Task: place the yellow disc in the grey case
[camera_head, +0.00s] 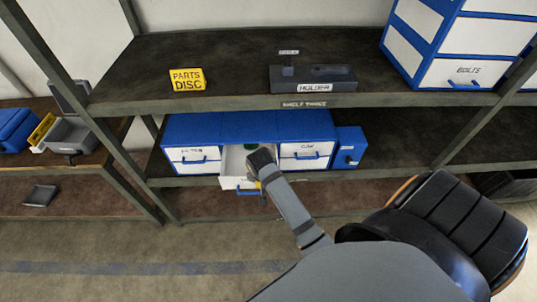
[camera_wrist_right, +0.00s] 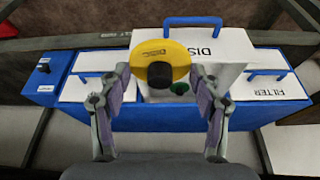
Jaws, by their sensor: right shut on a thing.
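The yellow disc (camera_wrist_right: 178,50), with a dark hub, is between the fingers of my right gripper (camera_wrist_right: 160,75) in the right wrist view. The gripper is shut on it, above a pulled-out white drawer (camera_wrist_right: 235,75) labelled DISC. In the head view my right gripper (camera_head: 262,160) is over that open drawer (camera_head: 232,160), and the disc is mostly hidden there. The grey case (camera_head: 72,135) stands open on the lower bench at the left, well away from this gripper. My left gripper is not in view.
The blue cabinet (camera_head: 250,125) sits under the upper shelf, whose front edge (camera_head: 230,105) is above my gripper. A shelf post (camera_head: 85,115) stands between the cabinet and the left bench. A blue case (camera_head: 15,128) and yellow item (camera_head: 42,130) lie beside the grey case.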

